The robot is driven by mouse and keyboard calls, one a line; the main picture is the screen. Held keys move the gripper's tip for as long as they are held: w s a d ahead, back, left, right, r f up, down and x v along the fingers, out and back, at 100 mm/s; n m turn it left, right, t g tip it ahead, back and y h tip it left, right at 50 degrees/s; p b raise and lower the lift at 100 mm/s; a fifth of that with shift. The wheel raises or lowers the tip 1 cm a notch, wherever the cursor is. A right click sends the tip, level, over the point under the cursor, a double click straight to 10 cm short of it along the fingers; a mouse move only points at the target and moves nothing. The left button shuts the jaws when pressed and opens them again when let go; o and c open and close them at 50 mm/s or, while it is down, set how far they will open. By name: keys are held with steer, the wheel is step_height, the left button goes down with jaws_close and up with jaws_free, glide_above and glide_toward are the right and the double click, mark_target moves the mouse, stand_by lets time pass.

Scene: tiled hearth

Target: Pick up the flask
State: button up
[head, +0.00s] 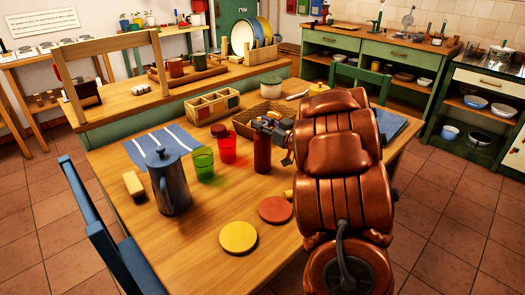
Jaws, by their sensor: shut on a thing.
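The flask looks to be the dark red-brown upright cylinder (262,155) near the middle of the wooden table (205,225). My gripper (268,130) is at its upper part, coming from the right, and is shut on it. The fingers and my copper-coloured arm hide part of the gripper and the area behind it. The flask stands close to vertical. I cannot tell whether its base touches the table.
A red cup (227,147) and green cup (203,163) stand left of the flask, with a grey-blue jug (168,182) farther left. Yellow (238,237) and red (275,209) discs lie in front. A wicker basket (243,124) and divided wooden box (212,107) are behind.

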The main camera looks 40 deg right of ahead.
jaws_close()
steer(key=shift+r, duration=0.1)
stand_by(0.3)
